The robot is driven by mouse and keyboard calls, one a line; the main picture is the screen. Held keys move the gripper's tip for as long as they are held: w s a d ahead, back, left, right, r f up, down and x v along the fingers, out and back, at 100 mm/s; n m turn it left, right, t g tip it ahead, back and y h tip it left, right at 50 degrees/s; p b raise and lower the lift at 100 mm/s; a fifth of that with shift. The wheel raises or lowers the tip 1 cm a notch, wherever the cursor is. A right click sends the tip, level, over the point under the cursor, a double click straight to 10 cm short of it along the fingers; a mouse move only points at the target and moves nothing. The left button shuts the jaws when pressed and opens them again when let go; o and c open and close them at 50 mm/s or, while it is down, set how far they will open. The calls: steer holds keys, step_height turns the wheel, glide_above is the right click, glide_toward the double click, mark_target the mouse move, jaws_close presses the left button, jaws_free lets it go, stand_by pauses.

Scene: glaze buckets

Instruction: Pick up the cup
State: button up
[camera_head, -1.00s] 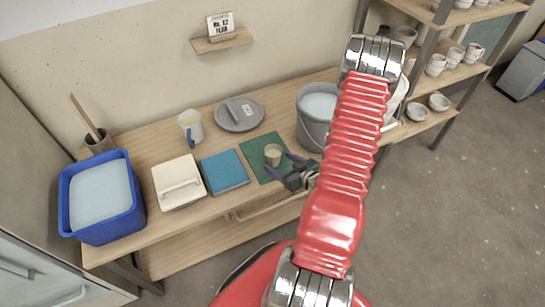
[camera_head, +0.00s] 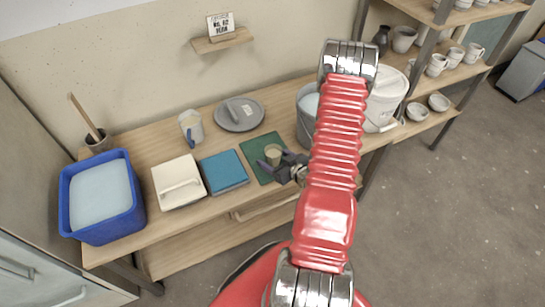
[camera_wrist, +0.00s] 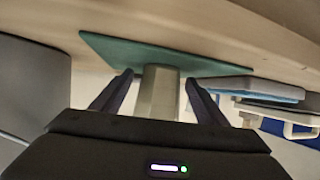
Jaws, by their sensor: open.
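The cup (camera_head: 272,152) is small and beige and stands upright on a green mat (camera_head: 258,169) on the wooden table. My gripper (camera_head: 271,163) is open at the cup, with its fingers on either side of it. Small gaps show between the cup and the fingers. The green mat (camera_wrist: 105,47) lies behind it there.
A blue book (camera_head: 224,171) and a white lidded box (camera_head: 179,182) lie left of the mat. A grey bucket (camera_head: 305,120), partly hidden by my arm, stands to the right.

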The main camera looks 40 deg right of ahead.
mark_target(273, 150)
steer(key=shift+c, duration=0.5)
steer(key=c, duration=1.1)
steer(key=shift+r, duration=0.1)
steer(key=shift+r, duration=4.95)
